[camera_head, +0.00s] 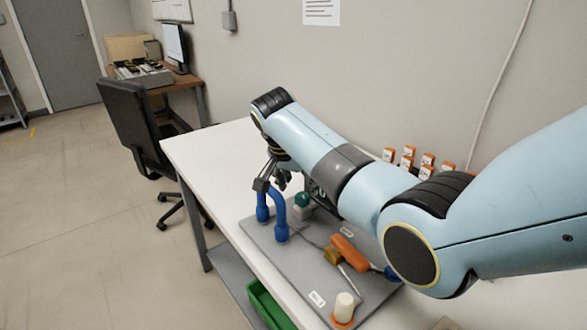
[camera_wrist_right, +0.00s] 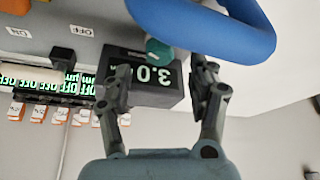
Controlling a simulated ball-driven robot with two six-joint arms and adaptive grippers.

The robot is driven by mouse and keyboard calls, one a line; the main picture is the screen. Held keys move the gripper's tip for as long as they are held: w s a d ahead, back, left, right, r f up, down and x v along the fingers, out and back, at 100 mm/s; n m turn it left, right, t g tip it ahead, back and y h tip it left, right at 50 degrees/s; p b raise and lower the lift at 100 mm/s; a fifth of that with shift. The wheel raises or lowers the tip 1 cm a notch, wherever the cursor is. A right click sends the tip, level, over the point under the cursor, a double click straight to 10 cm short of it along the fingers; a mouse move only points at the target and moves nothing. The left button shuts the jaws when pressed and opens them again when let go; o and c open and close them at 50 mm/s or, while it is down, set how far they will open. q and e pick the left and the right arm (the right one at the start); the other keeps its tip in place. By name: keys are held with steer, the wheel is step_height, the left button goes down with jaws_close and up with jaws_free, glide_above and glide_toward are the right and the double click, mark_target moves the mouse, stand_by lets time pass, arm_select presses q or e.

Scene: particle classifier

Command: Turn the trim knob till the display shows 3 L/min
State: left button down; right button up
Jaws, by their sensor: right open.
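The teal trim knob (camera_wrist_right: 158,52) is on a dark box with a lit display (camera_wrist_right: 150,76) in the right wrist view. The visible digits look like 3.0; the unit is not readable. In the head view a teal knob (camera_head: 302,199) shows just below my right forearm. My right gripper (camera_wrist_right: 162,72) is open, its fingers on either side of the box and knob in that picture; I cannot tell whether they touch. In the head view my right gripper (camera_head: 275,178) is partly hidden beside the blue tube. My left gripper is not in view.
A blue bent tube (camera_head: 277,208) stands close to the gripper and crosses the wrist view (camera_wrist_right: 215,30). An orange-handled tool (camera_head: 350,250) and a white cylinder (camera_head: 344,307) are on the grey plate (camera_head: 272,243). Several orange-white boxes (camera_head: 407,158) stand along the wall.

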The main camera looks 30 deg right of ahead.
steer(key=v, duration=0.7)
steer(key=shift+a+r, duration=0.15)
steer(key=shift+r, duration=0.2)
steer(key=shift+s+f, duration=0.1)
